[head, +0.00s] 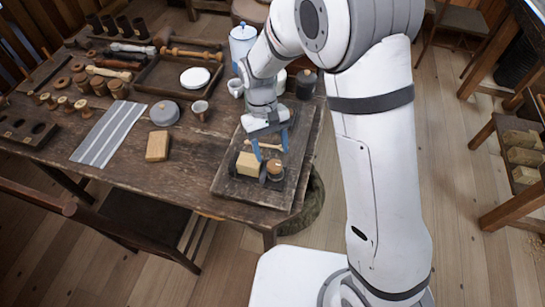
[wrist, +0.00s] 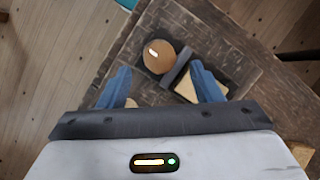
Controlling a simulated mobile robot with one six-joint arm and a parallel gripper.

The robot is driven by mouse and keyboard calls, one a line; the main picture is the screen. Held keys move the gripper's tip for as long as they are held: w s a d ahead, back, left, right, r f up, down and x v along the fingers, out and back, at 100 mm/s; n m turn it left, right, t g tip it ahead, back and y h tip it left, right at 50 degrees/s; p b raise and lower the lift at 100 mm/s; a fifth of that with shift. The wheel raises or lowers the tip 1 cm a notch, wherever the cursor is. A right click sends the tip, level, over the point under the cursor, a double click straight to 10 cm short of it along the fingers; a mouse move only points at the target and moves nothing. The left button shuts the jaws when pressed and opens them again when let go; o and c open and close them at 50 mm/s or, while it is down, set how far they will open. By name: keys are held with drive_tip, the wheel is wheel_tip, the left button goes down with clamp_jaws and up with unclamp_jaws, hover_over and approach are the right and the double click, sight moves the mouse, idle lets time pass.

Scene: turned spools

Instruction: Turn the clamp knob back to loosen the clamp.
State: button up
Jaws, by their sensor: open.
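The clamp knob (head: 274,168) is a round brown wooden knob on a dark base, near the front of a dark board (head: 225,182) on the table. A pale wooden block (head: 248,164) sits just left of it. My gripper (head: 270,146) hangs over the board with its blue fingers apart, above and slightly behind the knob. In the wrist view the knob (wrist: 158,56) shows a bright mark on top. It lies just beyond the open fingers (wrist: 161,74), with a dark bar (wrist: 178,66) to its right and the block (wrist: 187,89) partly hidden.
A wooden tray (head: 150,86) with a white disc, a striped cloth (head: 98,133), a loose wooden block (head: 157,146) and a small cup (head: 200,110) stand to the left. A blue-white pot (head: 242,42) and a dark jar (head: 306,84) stand behind my gripper.

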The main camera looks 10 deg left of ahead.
drive_tip(key=shift+v, duration=1.75)
drive_tip(key=shift+r, duration=0.1)
